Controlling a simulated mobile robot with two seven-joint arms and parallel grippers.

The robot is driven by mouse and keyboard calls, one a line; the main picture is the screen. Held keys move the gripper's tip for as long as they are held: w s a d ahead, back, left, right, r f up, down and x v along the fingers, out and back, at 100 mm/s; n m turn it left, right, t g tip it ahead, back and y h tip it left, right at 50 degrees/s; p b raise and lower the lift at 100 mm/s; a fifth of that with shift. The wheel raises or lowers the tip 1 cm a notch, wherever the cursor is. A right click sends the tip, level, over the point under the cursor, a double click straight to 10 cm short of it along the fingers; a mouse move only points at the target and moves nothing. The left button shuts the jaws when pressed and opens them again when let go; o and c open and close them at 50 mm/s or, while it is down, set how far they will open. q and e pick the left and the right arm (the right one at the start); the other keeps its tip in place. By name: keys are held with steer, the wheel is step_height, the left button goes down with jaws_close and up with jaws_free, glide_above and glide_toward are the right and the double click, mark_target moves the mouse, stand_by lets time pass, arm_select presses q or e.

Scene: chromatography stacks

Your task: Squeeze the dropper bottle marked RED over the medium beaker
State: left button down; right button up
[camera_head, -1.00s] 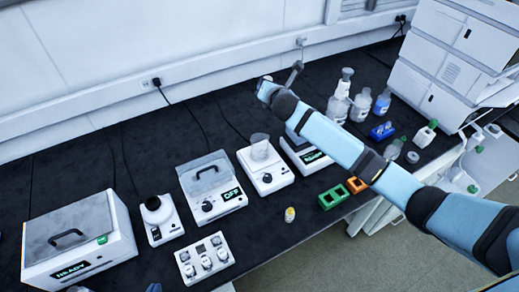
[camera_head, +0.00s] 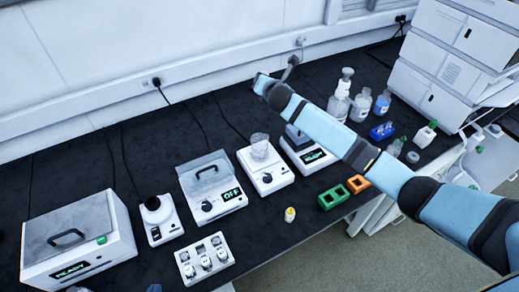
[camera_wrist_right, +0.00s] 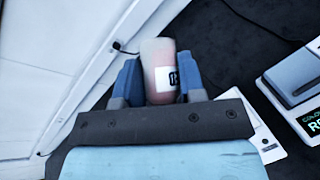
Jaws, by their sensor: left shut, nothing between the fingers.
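My right gripper (camera_wrist_right: 162,85) is shut on a dropper bottle (camera_wrist_right: 160,60) in the right wrist view. The bottle has a pale upper part, a pinkish-red body and a white label with dark lettering, mostly hidden. In the head view my right arm crosses from the right and its gripper and the bottle cannot be made out. A clear glass beaker (camera_head: 259,149), likely the medium one, stands on a white device with a knob (camera_head: 268,176), a little below the far end of my right arm. Only a small blue tip of my left gripper (camera_head: 154,288) shows at the bottom edge; it is shut and empty.
Bottles (camera_head: 361,106) stand behind my arm. A yellow vial (camera_head: 290,214) and green rack (camera_head: 333,198) sit near the front edge.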

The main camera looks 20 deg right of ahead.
steer(key=shift+w+a, duration=0.1)
steer(key=shift+w, duration=1.25)
steer(key=shift+c, duration=0.3)
steer(key=c, duration=0.5)
steer(key=o, duration=0.5)
steer(key=shift+o, duration=0.3)
stand_by(0.4)
